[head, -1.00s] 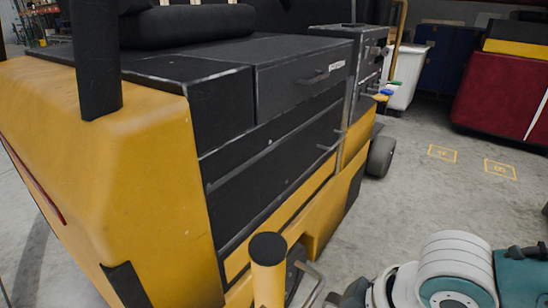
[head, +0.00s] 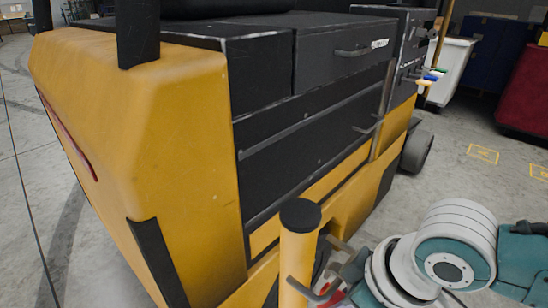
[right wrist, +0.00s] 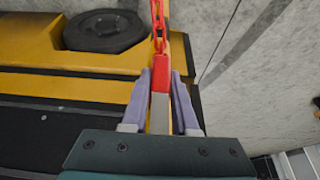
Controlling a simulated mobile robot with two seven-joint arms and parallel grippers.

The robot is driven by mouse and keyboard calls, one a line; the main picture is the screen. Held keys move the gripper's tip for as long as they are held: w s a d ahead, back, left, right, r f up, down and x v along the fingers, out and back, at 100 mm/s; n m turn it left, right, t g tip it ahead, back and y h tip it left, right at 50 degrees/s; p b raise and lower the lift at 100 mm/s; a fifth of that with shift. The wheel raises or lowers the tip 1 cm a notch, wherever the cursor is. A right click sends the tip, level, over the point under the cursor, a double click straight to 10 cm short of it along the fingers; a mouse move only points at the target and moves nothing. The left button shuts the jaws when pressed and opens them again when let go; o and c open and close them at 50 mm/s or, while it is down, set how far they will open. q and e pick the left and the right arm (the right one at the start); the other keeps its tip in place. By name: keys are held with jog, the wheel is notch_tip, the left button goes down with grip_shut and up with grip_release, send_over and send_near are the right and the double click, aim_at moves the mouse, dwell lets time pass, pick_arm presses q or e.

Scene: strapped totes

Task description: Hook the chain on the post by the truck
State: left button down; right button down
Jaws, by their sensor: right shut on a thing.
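The yellow post (head: 299,255) with a black cap stands beside the yellow and black truck (head: 140,120). My right gripper (head: 332,280) is just right of the post, partly hidden by my own arm. In the right wrist view its lilac fingers (right wrist: 160,100) are shut on the red and grey end piece of the chain (right wrist: 159,28). Red links run from it toward the top of that view. A bit of red also shows by the gripper in the head view. My left gripper is out of view.
The truck's side fills the left and middle of the head view. A truck wheel (right wrist: 104,31) is near the chain in the wrist view. A white bin (head: 451,68) and a red tote (head: 525,90) stand at the back right. Concrete floor (head: 475,185) lies open between.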

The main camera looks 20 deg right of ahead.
jog(key=c, duration=0.6)
grip_release()
jog(key=s+r+m+h+p, duration=0.1)
jog(key=s+r+p, duration=0.35)
jog(key=r, duration=0.45)
jog(key=s+a+r+m+p, duration=0.1)
jog(key=s+r+p, duration=0.2)
jog(key=r+p, duration=0.45)
jog(key=s+r+m+h+p, duration=0.1)
jog(key=s+r+p, duration=0.3)
jog(key=r, duration=0.6)
notch_tip(320, 180, up, 36)
jog(key=p, duration=3.5)
jog(key=shift+f, duration=0.2)
jog(key=shift+s+a, duration=0.1)
